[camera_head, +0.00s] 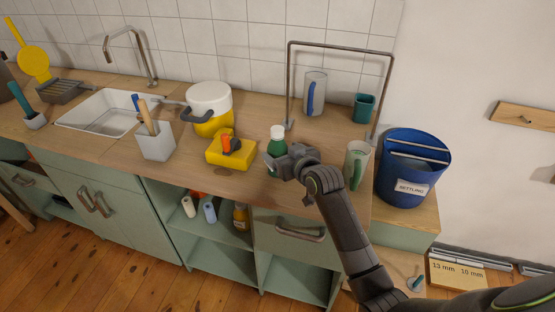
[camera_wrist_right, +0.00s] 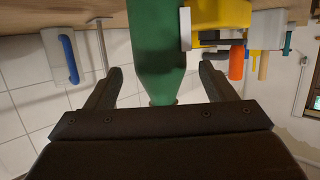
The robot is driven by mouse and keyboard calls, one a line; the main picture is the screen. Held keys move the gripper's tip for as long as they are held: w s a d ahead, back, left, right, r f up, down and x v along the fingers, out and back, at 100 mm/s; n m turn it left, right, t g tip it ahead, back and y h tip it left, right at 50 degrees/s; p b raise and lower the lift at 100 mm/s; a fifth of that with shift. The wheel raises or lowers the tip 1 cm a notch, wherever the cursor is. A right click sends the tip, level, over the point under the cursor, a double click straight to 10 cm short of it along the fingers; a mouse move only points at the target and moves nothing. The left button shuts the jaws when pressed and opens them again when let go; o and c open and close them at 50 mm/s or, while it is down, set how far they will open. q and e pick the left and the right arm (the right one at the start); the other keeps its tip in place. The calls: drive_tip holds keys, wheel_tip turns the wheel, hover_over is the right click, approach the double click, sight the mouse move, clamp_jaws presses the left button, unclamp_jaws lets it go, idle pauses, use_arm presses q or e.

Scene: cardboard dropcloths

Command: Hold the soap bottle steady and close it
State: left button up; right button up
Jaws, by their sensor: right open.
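The soap bottle (camera_head: 278,147) is green with a white top (camera_head: 277,131). It stands upright near the front of the wooden counter. I cannot tell whether its top is open or closed. My right gripper (camera_head: 279,165) is at the bottle's near side, low in front of it. In the right wrist view, which looks upside down, the green bottle (camera_wrist_right: 157,45) lies between the two spread fingers of the open gripper (camera_wrist_right: 161,73), with gaps visible on both sides. The bottle's narrow end is partly hidden behind the gripper body. My left gripper is not in view.
A yellow box (camera_head: 229,150) with an orange item stands left of the bottle. A green-handled mug (camera_head: 355,164) stands close right of my gripper, near a blue bucket (camera_head: 410,168). A metal frame (camera_head: 340,48) rises behind. Bare counter lies between the bottle and the frame.

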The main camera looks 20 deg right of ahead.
drive_tip(key=shift+w+a, duration=0.1)
drive_tip(key=shift+w, duration=0.2)
drive_tip(key=x, duration=0.1)
drive_tip(key=p+x, duration=0.1)
drive_tip(key=x, duration=0.1)
drive_tip(key=shift+w+a+r, duration=0.1)
drive_tip(key=shift+w+r, duration=0.05)
drive_tip(key=shift+w, duration=0.2)
drive_tip(key=shift+w+a, duration=0.1)
drive_tip(key=shift+w, duration=0.35)
drive_tip(key=shift+c, duration=0.5)
drive_tip(key=c, duration=1.1)
wheel_tip(320, 180, up, 10)
drive_tip(key=shift+f+b, duration=0.1)
drive_tip(key=shift+b, duration=0.3)
drive_tip(key=shift+c, duration=0.2)
